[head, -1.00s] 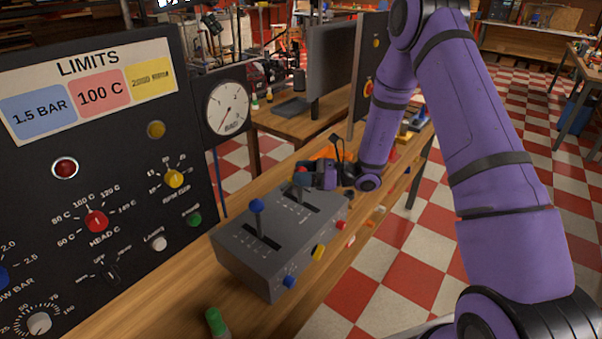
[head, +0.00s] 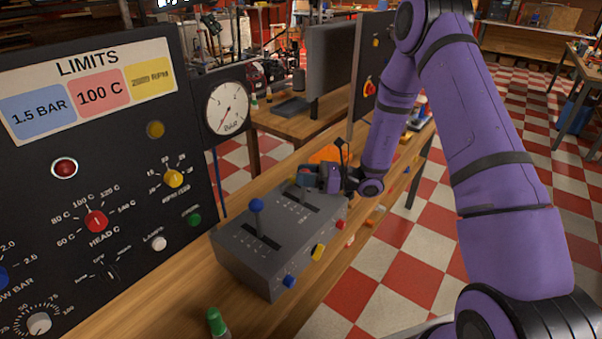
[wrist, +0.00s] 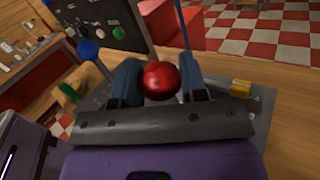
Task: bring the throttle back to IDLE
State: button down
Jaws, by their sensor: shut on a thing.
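A grey lever box (head: 265,255) stands on the wooden bench with two slotted levers on top. The lever with the blue ball knob (head: 257,205) stands free in the nearer slot. The lever with the red ball knob (wrist: 160,78) is in the farther slot. My gripper (head: 304,178) is at the farther slot and is shut on the red knob, with one finger on each side of it in the wrist view. The gripper hides most of the red lever in the head view. Which lever is the throttle, and the small slot labels, cannot be read.
A black LIMITS panel (head: 95,120) with knobs and lamps stands at the left, beside a round gauge (head: 228,108). Blue, yellow and red buttons line the box's front side. A green-capped marker (head: 216,322) is on the bench near the front.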

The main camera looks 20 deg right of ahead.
jog(key=s+d, duration=0.1)
jog(key=s+d+f, duration=0.1)
jog(key=s, duration=0.1)
jog(key=s+d, duration=0.2)
jog(key=shift+s+f, duration=0.15)
jog(key=shift+f, duration=0.25)
jog(key=shift+s+d+f, duration=0.3)
jog(key=shift+s, duration=0.15)
jog(key=shift+s+d+f, duration=0.25)
jog(key=shift+s, duration=0.15)
jog(key=c, duration=0.7)
grip_release()
jog(key=shift+o, duration=0.2)
jog(key=v, duration=1.1)
jog(key=shift+f, duration=0.25)
jog(key=shift+a, duration=0.1)
